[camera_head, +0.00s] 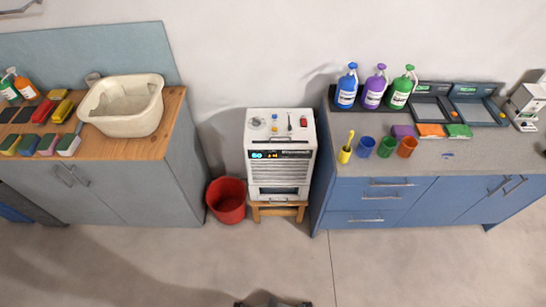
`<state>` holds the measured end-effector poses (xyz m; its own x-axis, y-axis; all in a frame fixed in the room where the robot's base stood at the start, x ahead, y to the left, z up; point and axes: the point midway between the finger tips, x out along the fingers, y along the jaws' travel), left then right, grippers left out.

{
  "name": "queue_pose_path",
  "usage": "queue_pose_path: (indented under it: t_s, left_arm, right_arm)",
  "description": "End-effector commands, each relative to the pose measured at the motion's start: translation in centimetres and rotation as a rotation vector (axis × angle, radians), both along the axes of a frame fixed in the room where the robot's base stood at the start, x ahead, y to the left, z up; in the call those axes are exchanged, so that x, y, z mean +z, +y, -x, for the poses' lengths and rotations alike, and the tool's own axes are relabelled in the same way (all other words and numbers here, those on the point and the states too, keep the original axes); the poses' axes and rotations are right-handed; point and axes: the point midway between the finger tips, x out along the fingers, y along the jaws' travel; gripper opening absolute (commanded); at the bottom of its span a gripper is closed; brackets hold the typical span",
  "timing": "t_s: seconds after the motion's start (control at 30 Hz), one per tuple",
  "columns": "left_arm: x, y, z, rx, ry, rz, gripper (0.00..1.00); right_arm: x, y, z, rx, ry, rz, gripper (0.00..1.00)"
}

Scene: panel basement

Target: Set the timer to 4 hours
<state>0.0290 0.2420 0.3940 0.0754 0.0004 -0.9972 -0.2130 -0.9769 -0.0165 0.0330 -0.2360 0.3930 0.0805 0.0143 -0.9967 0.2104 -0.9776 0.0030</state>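A white box-shaped panel unit (282,160) stands in the middle of the view on a small wooden stool (278,208). Its top carries a round dial (256,123) at the left, small blue and yellow parts, a lever-like part (290,121) and a red part (303,121) at the right. A dark strip with a lit blue display (263,155) runs across its upper front. The markings are too small to read, so I cannot tell which control is the timer or its setting. Neither of my grippers can be made out.
A wooden-topped cabinet with a white basin (124,105) and sponges stands left. A red bucket (226,200) sits beside the stool. A blue cabinet (385,200) with bottles (373,90), cups (386,147) and trays stands right. The floor (270,255) in front is clear.

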Motion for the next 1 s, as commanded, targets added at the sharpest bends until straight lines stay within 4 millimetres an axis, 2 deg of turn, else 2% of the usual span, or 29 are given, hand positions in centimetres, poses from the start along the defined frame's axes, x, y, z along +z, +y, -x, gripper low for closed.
queue_pose_path:
  t_s: [0.03,0.1,0.13,0.47,1.0]
  left_arm:
    - [0.00,-0.12,-0.05,0.001,-0.001,0.001,0.00]
    - [0.00,-0.27,-0.12,0.002,-0.001,0.003,0.00]
    - [0.00,-0.32,-0.16,0.002,-0.002,0.004,0.00]
    - [0.02,-0.37,-0.80,0.003,-0.010,0.005,0.00]
    - [0.02,-0.25,-0.61,0.002,-0.009,0.003,0.00]
  right_arm:
    - [0.00,-0.15,0.01,0.001,0.001,0.002,0.19]
    - [0.00,-0.32,0.00,0.002,0.000,0.004,0.01]
    - [0.00,-0.39,0.01,0.002,0.000,0.004,0.00]
    - [0.00,-0.69,-0.02,0.002,0.000,0.008,0.00]
    - [0.01,-0.72,-0.07,0.001,-0.001,0.008,0.00]
